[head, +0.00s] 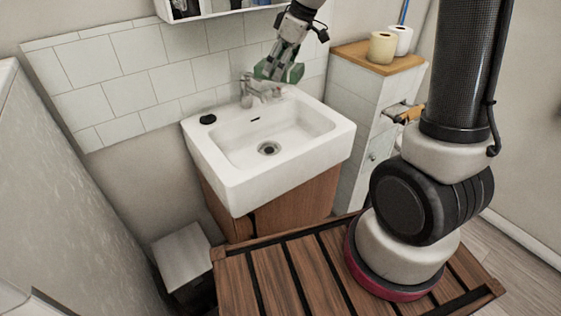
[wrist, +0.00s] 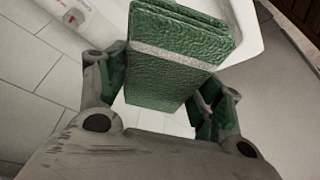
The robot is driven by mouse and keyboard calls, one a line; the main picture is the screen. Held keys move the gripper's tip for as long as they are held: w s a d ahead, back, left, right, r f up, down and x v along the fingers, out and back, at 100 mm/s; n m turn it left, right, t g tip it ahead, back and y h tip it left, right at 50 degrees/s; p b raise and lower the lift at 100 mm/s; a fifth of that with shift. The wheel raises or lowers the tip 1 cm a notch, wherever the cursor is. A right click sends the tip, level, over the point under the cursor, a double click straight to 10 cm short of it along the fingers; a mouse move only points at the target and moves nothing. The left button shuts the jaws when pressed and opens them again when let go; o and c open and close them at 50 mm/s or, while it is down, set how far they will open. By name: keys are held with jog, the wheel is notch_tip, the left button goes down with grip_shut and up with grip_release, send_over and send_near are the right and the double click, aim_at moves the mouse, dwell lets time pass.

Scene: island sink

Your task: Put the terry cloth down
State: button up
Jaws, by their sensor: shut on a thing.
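The terry cloth is a folded green cloth with a pale stripe. In the wrist view the terry cloth (wrist: 175,60) fills the space between the fingers of my gripper (wrist: 160,92), which is shut on it. In the head view my gripper (head: 284,68) holds the green cloth (head: 272,72) at the back right of the white sink (head: 220,173), close to the faucet (head: 248,92). The cloth appears to be above the sink's rear rim. Whether it touches anything below is hard to tell.
A black object (head: 208,119) lies on the sink's left rim. Two toilet rolls (head: 382,47) stand on the wooden-topped cabinet (head: 345,52) at right. A small bin (head: 181,257) stands on the floor at left. The sink basin is empty.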

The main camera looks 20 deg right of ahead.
jog(key=shift+s+a+f+n+g, duration=0.15)
jog(key=shift+s+n, duration=0.15)
jog(key=shift+n, duration=0.15)
jog(key=shift+s+a+f+n+g, duration=0.15)
jog(key=shift+s+n, duration=0.15)
jog(key=shift+n, duration=0.15)
send_near(280, 150)
jog(key=a+f, duration=0.1)
jog(key=f, duration=0.1)
jog(key=s+a+f, duration=0.1)
jog(key=a, duration=0.1)
jog(key=s+a+f, duration=0.1)
jog(key=f, duration=0.1)
jog(key=shift+a+f, duration=0.2)
jog(key=shift+f, duration=0.15)
jog(key=shift+f, duration=0.1)
jog(key=o, duration=0.6)
jog(key=shift+o, duration=0.2)
